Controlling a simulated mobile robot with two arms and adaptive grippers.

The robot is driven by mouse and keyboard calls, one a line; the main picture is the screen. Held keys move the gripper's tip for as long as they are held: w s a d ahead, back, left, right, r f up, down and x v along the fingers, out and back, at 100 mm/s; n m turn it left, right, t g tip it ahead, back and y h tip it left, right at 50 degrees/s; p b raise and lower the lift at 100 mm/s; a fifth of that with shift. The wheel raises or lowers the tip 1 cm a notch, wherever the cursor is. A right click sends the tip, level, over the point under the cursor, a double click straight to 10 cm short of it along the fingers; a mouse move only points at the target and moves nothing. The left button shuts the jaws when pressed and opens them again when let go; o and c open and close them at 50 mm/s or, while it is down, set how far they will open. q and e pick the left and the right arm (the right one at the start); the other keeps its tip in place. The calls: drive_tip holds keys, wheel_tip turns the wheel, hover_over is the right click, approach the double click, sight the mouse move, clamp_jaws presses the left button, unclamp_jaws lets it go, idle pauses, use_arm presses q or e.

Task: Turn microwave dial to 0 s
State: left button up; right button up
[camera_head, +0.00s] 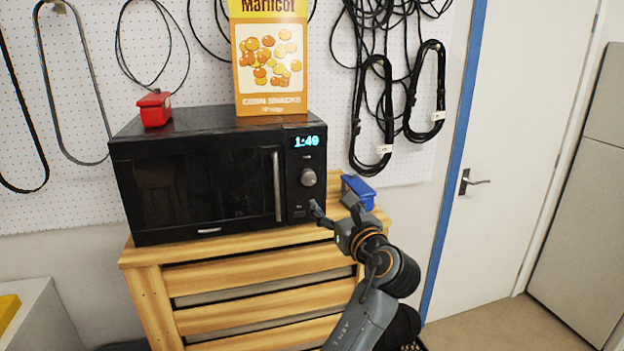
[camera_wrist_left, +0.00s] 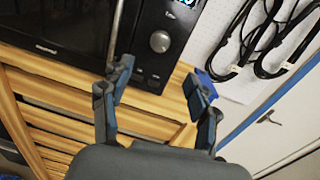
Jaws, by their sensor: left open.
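The black microwave (camera_head: 190,190) stands on a wooden cabinet, and its door is shut. Its display (camera_head: 306,142) reads 1:49 in blue digits. The round grey dial (camera_head: 308,177) sits below the display, right of the door handle. It also shows in the left wrist view (camera_wrist_left: 160,41). My left gripper (camera_head: 332,200) is open and empty, in front of the microwave's lower right corner, below and right of the dial. In the left wrist view its fingertips (camera_wrist_left: 160,78) are spread apart, with the dial beyond the gap, not between them. My right gripper is not in view.
A blue object (camera_head: 360,191) sits on the wooden cabinet (camera_head: 255,272) right of the microwave, close to the gripper. A red object (camera_head: 154,108) and an orange snack box (camera_head: 270,60) stand on the microwave. Black cables hang on the pegboard behind.

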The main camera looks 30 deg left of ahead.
sight(309, 179)
use_arm(q)
drive_tip(key=p+x, duration=0.4)
drive_tip(key=x, duration=0.8)
drive_tip(key=shift+w+a, duration=0.1)
drive_tip(key=shift+w, duration=0.05)
drive_tip(key=shift+w+a+f, duration=0.15)
drive_tip(key=shift+w+a, duration=0.15)
drive_tip(key=c, duration=1.2)
drive_tip(key=shift+o, duration=0.2)
